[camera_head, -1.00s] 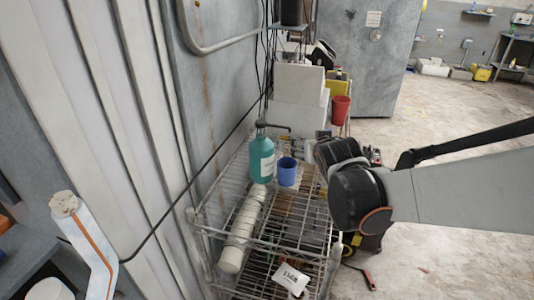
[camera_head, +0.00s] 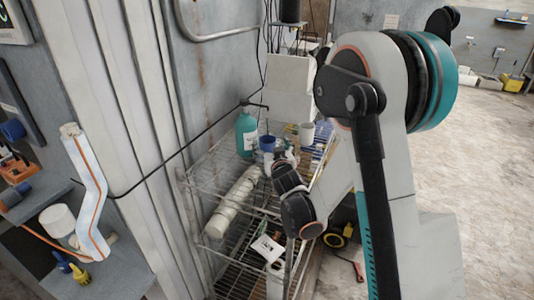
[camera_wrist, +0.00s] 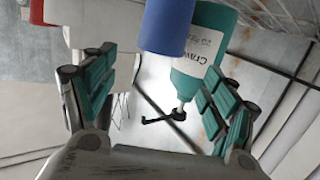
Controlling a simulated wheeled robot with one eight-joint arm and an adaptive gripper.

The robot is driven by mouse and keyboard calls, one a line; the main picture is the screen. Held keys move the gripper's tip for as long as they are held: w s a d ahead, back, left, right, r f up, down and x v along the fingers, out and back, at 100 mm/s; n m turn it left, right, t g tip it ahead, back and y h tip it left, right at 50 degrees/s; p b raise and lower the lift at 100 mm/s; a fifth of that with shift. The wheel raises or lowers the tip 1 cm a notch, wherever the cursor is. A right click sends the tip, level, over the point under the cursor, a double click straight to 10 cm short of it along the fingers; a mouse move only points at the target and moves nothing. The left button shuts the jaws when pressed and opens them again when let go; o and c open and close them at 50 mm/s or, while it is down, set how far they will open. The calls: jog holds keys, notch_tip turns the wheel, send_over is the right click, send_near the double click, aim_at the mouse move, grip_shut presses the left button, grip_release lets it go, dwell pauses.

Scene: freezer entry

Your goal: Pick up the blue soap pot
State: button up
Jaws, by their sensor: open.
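A teal pump bottle with a white label and black pump (camera_head: 246,135) stands on the wire rack. A blue cup-like pot (camera_head: 267,143) stands just right of it. In the wrist view the blue pot (camera_wrist: 167,24) is at top centre, partly covering the teal bottle (camera_wrist: 212,38), whose pump points down the picture. My gripper (camera_wrist: 160,64) is open and empty, its fingers either side of the view, with the blue pot ahead and apart from them. In the head view my gripper is close to the pot and largely hidden by my wrist.
The wire rack (camera_head: 196,180) holds a long white roll (camera_head: 233,201) in front of the bottle. A white cup (camera_head: 306,133) stands right of the pot and white boxes (camera_head: 290,88) stand behind. The wall borders the rack's left. Open floor lies at right.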

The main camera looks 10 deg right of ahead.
aim_at(266, 137)
jog(key=w, duration=0.2)
jog(key=w+f+b, duration=0.1)
jog(key=w, duration=0.1)
jog(key=w+f+b, duration=0.1)
jog(key=w, duration=0.1)
jog(key=shift+d, duration=0.2)
jog(key=shift+s+r, duration=0.1)
jog(key=c, duration=1.3)
